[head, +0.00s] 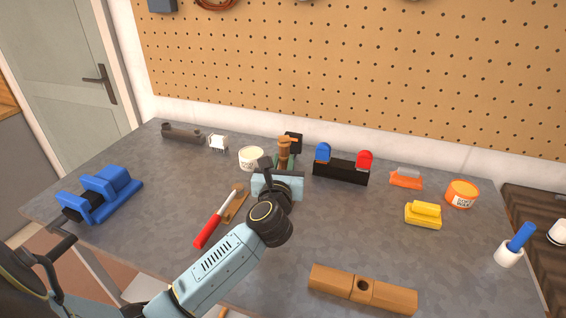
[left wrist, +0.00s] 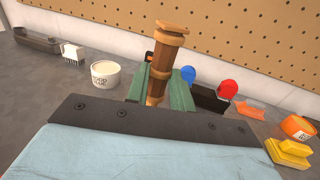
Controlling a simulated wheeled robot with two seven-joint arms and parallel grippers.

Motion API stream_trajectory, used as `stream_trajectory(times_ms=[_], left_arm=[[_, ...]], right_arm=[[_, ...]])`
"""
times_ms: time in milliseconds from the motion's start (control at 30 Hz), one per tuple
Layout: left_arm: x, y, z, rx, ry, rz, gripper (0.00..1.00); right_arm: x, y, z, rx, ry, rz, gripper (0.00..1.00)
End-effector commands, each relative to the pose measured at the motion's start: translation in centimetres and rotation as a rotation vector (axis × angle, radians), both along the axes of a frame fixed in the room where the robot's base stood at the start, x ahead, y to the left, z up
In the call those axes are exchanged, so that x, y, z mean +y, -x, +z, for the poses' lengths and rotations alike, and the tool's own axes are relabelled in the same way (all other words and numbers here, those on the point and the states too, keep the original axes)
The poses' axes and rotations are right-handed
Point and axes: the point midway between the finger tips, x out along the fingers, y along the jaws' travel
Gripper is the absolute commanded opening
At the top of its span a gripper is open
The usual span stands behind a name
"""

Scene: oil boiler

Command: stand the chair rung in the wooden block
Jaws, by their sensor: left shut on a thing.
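The chair rung is a turned brown wooden piece (head: 284,147). It stands roughly upright, leaning slightly, and shows larger in the left wrist view (left wrist: 168,45). My left gripper (head: 285,160) is shut on it, with green fingers on either side in the left wrist view (left wrist: 160,88). The rung's lower end is partly hidden by my gripper; I cannot tell whether it touches the table. The wooden block (head: 335,281) lies at the front of the table, with a round dark hole in its middle top. The block is apart from the rung. My right gripper is not in view.
Near my left gripper are a white tub (head: 251,158), a red-handled tool (head: 208,232) and a black holder with blue and red tops (head: 341,171). A blue vise (head: 103,193) is at left. A yellow item (head: 423,215) and orange tub (head: 462,194) are at right. The table between gripper and block is clear.

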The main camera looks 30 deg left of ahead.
Motion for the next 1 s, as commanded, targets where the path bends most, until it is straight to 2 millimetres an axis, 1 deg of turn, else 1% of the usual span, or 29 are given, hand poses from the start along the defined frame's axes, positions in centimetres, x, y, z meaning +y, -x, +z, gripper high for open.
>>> stream_trajectory(times_ms=[133, 200, 500, 600, 733, 1000], left_arm=[[0.0, 0.0, 0.2, 0.001, 0.004, 0.001, 0.00], [0.0, 0.0, -0.6, 0.000, 0.002, 0.001, 0.00], [0.0, 0.0, -3.8, 0.001, 0.002, 0.000, 0.00], [0.0, 0.0, -4.5, 0.000, 0.001, 0.000, 0.00], [0.0, 0.0, -4.8, 0.000, 0.000, 0.000, 0.00], [0.0, 0.0, -4.8, 0.000, 0.000, 0.000, 0.00]], right_arm=[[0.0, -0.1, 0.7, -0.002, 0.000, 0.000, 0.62], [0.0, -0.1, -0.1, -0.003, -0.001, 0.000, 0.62], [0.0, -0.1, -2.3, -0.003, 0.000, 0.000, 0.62], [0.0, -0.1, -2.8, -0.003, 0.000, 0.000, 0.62], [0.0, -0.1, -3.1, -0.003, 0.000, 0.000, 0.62], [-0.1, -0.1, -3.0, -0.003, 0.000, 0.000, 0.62]])
